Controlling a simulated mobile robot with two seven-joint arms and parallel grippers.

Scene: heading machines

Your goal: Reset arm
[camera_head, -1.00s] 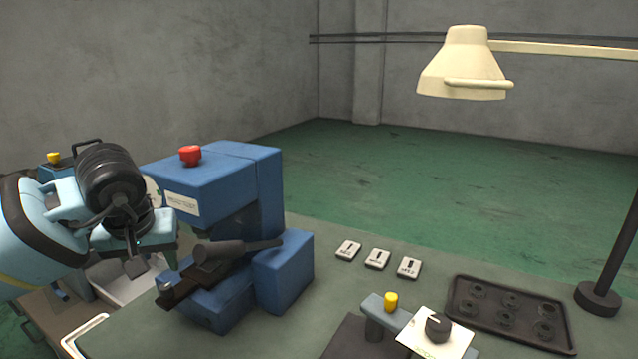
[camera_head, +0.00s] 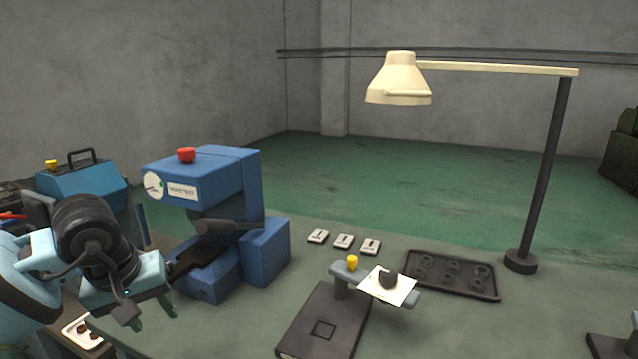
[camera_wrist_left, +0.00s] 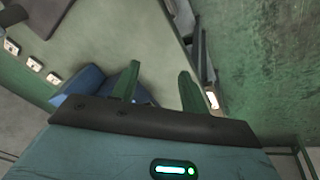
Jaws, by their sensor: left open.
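My left gripper (camera_head: 152,312) is at the lower left of the head view, left of and in front of the blue heading machine (camera_head: 205,180). In the left wrist view its two green fingers (camera_wrist_left: 158,84) stand apart with nothing between them. The machine has a red button (camera_head: 187,154) on top and a dark lever at its front. A blue part of it shows below the fingers' left side in the wrist view (camera_wrist_left: 82,84). My right gripper is not in view.
A cream lamp (camera_head: 400,82) stands over the table (camera_head: 240,325). A white-rimmed tray (camera_head: 82,332) and a blue box (camera_head: 85,188) are at left.

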